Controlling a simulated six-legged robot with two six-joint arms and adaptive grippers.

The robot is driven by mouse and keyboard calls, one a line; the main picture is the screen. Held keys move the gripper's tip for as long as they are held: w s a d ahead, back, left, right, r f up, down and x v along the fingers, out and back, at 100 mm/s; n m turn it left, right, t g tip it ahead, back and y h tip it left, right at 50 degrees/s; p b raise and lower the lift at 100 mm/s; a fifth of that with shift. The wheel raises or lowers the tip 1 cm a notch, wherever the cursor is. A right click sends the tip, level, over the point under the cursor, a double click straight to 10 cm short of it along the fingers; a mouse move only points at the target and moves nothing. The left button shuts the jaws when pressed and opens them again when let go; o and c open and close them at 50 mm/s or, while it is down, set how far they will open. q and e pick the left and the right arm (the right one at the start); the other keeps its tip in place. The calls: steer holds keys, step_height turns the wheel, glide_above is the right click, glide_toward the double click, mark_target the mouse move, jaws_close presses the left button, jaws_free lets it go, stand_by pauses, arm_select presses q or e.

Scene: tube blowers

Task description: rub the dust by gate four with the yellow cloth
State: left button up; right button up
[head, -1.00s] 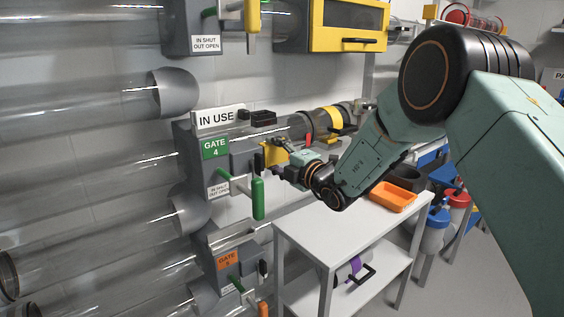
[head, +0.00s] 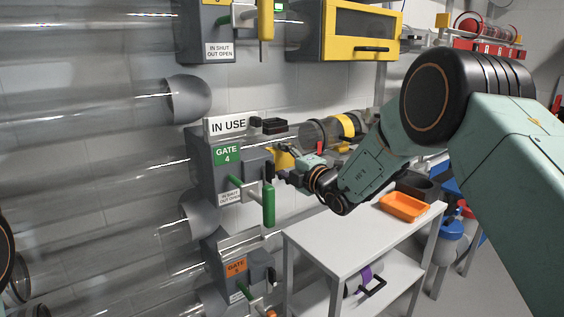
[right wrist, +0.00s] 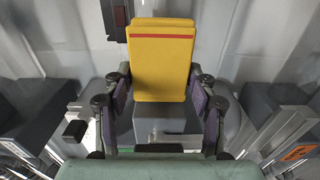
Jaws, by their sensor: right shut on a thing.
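The yellow cloth is a flat folded pad with a red stripe, upright between the fingers in the right wrist view (right wrist: 160,65). In the head view the cloth (head: 284,159) shows partly, beside the grey housing of gate four (head: 227,155), which bears a green label. My right gripper (head: 290,168) is shut on the cloth, just right of the gate's green handle (head: 268,205). It also shows in the right wrist view (right wrist: 160,101), a finger on each side of the cloth. I cannot make out dust or tell whether the cloth touches anything. My left gripper is out of view.
An "IN USE" sign (head: 227,125) and a dark block (head: 273,126) sit on top of gate four. Gate five (head: 236,268) is below. A white table (head: 340,238) with an orange tray (head: 403,207) stands to the right. Clear tubes (head: 90,165) fill the left.

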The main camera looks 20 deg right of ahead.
mark_target(290, 156)
steer(key=shift+b+x, duration=0.4)
steer(key=shift+x, duration=0.55)
steer(key=shift+d, duration=0.1)
steer(key=shift+w+d, duration=0.3)
steer(key=shift+d, duration=0.6)
steer(key=shift+w+d, duration=0.25)
steer(key=shift+d, duration=0.7)
steer(key=shift+w, duration=0.1)
steer(key=shift+s+a+r+b, duration=0.1)
steer(key=shift+s+a+b, duration=0.15)
steer(key=shift+a, duration=0.4)
steer(key=shift+s+a+b, duration=0.1)
steer(key=shift+a+b, duration=0.15)
steer(key=shift+a, duration=0.45)
steer(key=shift+s+a+r+b, duration=0.1)
steer(key=shift+s+a+b, duration=0.15)
steer(key=shift+a, duration=0.4)
